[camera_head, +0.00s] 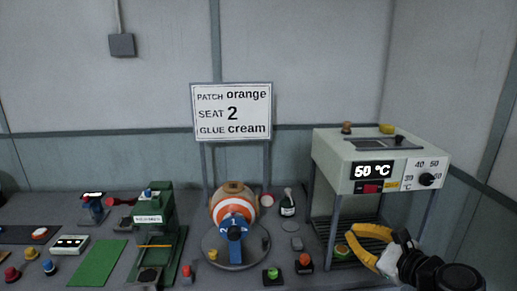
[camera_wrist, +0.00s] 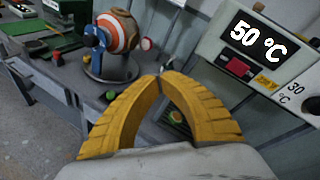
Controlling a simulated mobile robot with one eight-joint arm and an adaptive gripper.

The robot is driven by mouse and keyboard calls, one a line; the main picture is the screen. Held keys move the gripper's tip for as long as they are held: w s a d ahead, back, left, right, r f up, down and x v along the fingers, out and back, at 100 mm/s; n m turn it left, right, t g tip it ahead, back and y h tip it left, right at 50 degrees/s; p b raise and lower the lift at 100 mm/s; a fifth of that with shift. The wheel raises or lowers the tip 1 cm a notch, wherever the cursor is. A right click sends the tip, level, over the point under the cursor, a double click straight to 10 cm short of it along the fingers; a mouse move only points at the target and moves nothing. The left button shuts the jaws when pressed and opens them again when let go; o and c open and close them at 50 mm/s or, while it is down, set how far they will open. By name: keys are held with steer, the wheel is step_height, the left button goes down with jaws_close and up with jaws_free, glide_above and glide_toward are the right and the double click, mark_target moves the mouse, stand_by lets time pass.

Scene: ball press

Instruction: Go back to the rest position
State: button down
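My gripper (camera_head: 350,240) has yellow fingers and is at the lower right of the head view, in front of the stand under the heater box. In the wrist view, its curved fingers (camera_wrist: 161,77) meet at the tips, with nothing visible held between them. An orange and white striped ball (camera_head: 226,205) sits on a round grey fixture (camera_head: 215,250) with a blue clamp. The ball also shows in the wrist view (camera_wrist: 118,30), beyond and left of the fingers.
The heater box (camera_head: 345,165), showing 50 °C, stands on legs at right. A sign (camera_head: 231,111) reads orange, 2, cream. A green press (camera_head: 153,215), green mat (camera_head: 97,262), small bottle (camera_head: 287,205) and several buttons crowd the bench. The space above the bench's left is clear.

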steer(key=s+a+f+n+g, duration=0.35)
steer(key=s+a+n, duration=0.25)
steer(key=a+n, duration=0.3)
steer(key=s+d+n+g+h, duration=0.1)
steer(key=s+n+g+h, duration=0.2)
steer(key=s+n, duration=0.8)
steer(key=n+h, duration=0.1)
steer(key=n, duration=0.4)
steer(key=shift+d+f+n+g+h, duration=0.3)
steer(key=shift+d+f+g+h, duration=0.05)
steer(key=shift+d+f+h, duration=0.05)
